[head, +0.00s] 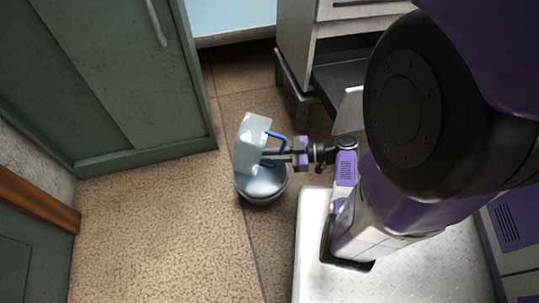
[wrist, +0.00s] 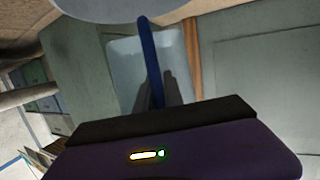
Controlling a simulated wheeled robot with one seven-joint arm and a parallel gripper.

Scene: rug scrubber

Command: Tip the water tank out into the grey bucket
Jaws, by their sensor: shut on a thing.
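The water tank (head: 252,139) is a pale, translucent block with a blue handle (head: 277,137) on its right side. It is tilted and hangs over the grey bucket (head: 262,186), which stands on the floor and is partly hidden under it. My gripper (head: 283,156) comes in from the right and is shut on the blue handle. In the wrist view the blue handle (wrist: 151,62) runs between the fingers, with the pale tank (wrist: 130,65) behind it. A pale rounded shape at the top of that view looks like part of the bucket. I cannot see any water flowing.
A green cabinet (head: 125,75) stands at the back left. A grey metal unit with a low open shelf (head: 340,85) stands behind my arm. A wooden strip (head: 38,202) runs along the left edge. The tiled floor (head: 165,225) left of the bucket is clear.

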